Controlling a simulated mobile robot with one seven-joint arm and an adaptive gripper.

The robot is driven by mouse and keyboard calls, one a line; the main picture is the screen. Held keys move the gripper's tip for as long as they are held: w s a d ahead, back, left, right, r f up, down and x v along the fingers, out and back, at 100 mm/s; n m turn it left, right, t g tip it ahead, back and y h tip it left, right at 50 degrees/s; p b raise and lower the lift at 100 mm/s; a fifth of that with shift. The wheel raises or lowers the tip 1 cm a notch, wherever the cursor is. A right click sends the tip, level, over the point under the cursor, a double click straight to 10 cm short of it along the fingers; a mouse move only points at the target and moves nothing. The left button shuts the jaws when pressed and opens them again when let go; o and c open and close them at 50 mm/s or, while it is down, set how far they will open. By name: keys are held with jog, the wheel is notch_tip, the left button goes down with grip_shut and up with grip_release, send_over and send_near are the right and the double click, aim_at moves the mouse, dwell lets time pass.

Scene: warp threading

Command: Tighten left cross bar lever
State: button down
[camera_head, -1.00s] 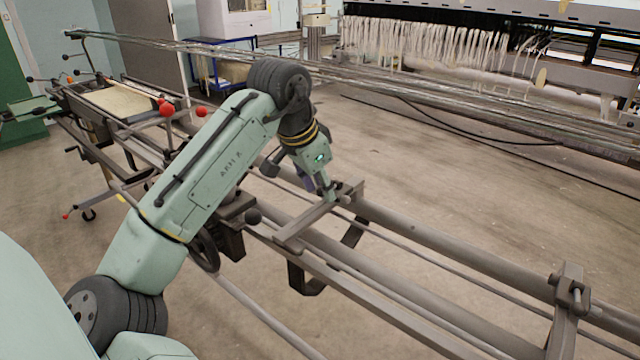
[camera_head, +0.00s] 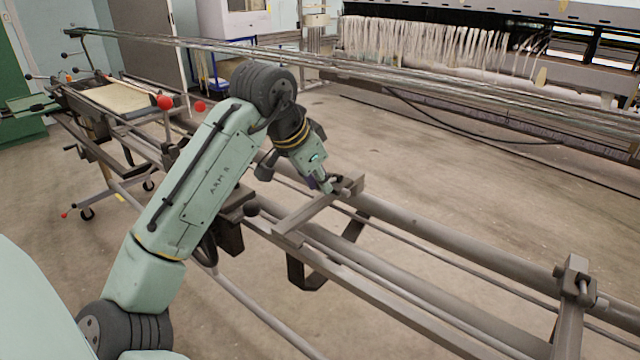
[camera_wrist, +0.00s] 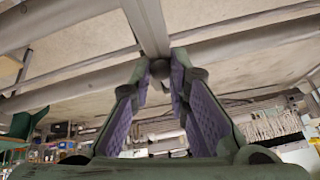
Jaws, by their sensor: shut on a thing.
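The left cross bar (camera_head: 302,217) is a grey metal bar lying across the long rails. A clamp with a small lever sits at its far end. My gripper (camera_head: 327,189) is at this lever, pointing down and right. In the wrist view, the purple-padded fingers of my gripper (camera_wrist: 164,70) close around the lever's round dark knob (camera_wrist: 160,68), and the cross bar (camera_wrist: 149,28) runs up from there. The gripper is shut on the lever. The fingers hide most of the lever, so its exact angle cannot be told.
A second cross bar (camera_head: 567,325) with its own lever stands at the right. Long rails (camera_head: 430,240) run diagonally below my arm. Stretched threads (camera_head: 400,75) cross behind, before a loom with white yarn (camera_head: 430,45). Open floor (camera_head: 470,165) lies between.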

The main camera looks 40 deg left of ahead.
jog(key=shift+s+f, duration=0.1)
jog(key=shift+f, duration=0.2)
jog(key=c, duration=1.5)
grip_release()
jog(key=shift+c, duration=0.2)
jog(key=shift+r, duration=0.1)
jog(key=v, duration=1.2)
